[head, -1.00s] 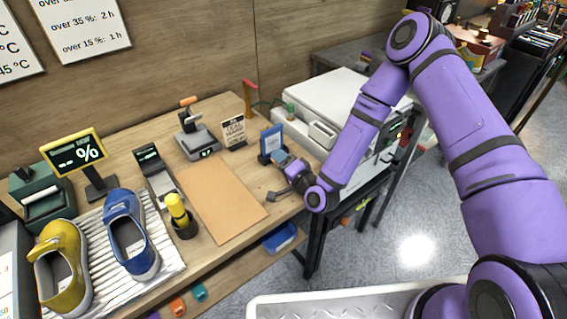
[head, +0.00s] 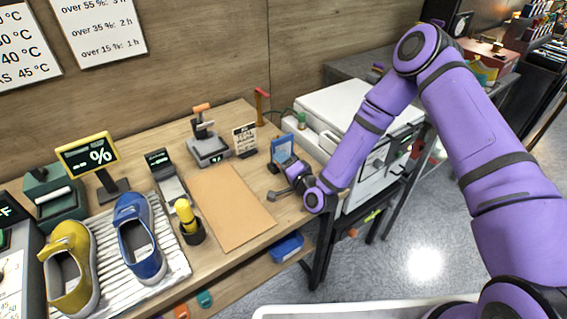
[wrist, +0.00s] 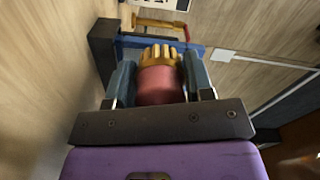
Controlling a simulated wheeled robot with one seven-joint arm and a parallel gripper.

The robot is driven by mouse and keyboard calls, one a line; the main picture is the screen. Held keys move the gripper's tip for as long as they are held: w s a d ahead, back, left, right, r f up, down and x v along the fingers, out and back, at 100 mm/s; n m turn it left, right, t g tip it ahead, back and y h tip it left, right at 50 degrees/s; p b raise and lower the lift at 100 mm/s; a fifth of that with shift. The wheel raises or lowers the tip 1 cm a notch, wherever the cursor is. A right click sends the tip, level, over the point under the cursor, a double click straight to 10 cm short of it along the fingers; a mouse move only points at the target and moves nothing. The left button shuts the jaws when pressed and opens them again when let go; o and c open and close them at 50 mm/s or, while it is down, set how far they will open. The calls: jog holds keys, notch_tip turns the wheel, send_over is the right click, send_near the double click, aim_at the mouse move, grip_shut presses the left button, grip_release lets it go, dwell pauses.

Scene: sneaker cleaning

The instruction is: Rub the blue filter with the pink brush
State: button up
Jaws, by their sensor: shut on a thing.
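The pink brush (wrist: 160,88) with yellow bristles is held between the two fingers of my gripper (wrist: 159,78) in the wrist view. Its bristles point away from my wrist, toward the blue filter (wrist: 207,52). Bristles and gripper hide part of the filter, and I cannot tell whether they touch it. In the head view the blue filter (head: 281,147) stands upright in a dark holder at the right end of the wooden table. My gripper (head: 290,167) is just in front of it there, and the brush is hardly visible.
A brown mat (head: 232,207) lies on the table left of my gripper. A small sign (head: 245,139) stands behind, left of the filter. A white machine (head: 345,113) is close on the right. Blue (head: 138,238) and yellow (head: 70,270) shoes lie at the far left.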

aim_at(292, 147)
jog(key=shift+x, duration=0.9)
dwell(0.3)
jog(key=shift+w+d, duration=0.65)
jog(key=shift+d, duration=0.3)
jog(key=shift+w+d, duration=0.6)
jog(key=shift+d, duration=0.4)
jog(key=shift+w+d, duration=0.65)
jog(key=shift+d, duration=0.3)
jog(key=shift+s+a, duration=0.65)
jog(key=shift+a, duration=0.35)
jog(key=shift+s+a, duration=0.65)
jog(key=shift+a, duration=0.3)
jog(key=shift+s+a, duration=0.65)
jog(key=shift+a, duration=0.35)
jog(key=shift+v, duration=3.1)
jog(key=shift+w+d, duration=0.1)
